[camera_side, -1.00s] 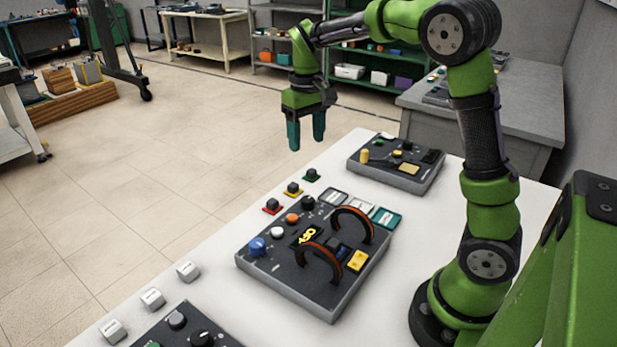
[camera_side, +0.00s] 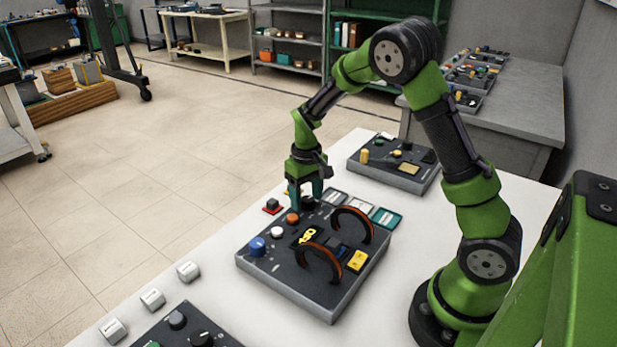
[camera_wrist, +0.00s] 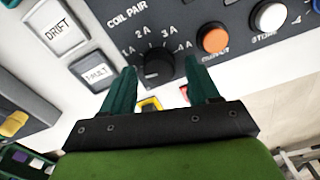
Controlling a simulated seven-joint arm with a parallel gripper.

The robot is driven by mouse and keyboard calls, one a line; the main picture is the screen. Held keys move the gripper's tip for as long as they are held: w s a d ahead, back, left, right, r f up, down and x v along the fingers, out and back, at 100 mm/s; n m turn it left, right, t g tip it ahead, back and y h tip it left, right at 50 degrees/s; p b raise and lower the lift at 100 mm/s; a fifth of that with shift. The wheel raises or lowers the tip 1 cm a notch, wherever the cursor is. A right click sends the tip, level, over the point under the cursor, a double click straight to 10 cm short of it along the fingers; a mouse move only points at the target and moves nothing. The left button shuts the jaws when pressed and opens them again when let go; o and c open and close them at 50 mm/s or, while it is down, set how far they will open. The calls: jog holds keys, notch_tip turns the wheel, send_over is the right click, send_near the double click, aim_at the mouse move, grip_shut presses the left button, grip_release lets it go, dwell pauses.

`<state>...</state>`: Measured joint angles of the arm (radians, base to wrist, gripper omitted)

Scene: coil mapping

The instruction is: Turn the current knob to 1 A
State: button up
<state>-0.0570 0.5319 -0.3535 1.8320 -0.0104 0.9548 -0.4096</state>
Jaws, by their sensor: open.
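The current knob (camera_wrist: 157,65) is a round black dial on the dark panel (camera_wrist: 182,14), with 1 A, 2 A, 3 A and 4 A printed around it under "COIL PAIR". I cannot make out which mark its pointer faces. My gripper (camera_wrist: 160,74) is open, with its two teal fingers on either side of the knob in the wrist view. Whether they touch it I cannot tell. In the side view my gripper (camera_side: 307,202) is low over the panel's far left corner and partly hides the knob.
An orange button (camera_wrist: 213,39) and a white button (camera_wrist: 268,17) sit beside the knob. Two arched coils (camera_side: 353,215) (camera_side: 320,258) stand on the panel. A red block (camera_side: 272,205) is near the gripper.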

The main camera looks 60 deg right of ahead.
jog(key=shift+f, duration=0.1)
jog(key=c, duration=1)
jog(key=shift+c, duration=0.2)
jog(key=m, duration=0.4)
jog(key=shift+s+m, duration=0.1)
jog(key=shift+m, duration=1.7)
jog(key=o, duration=1)
jog(key=shift+d, duration=0.1)
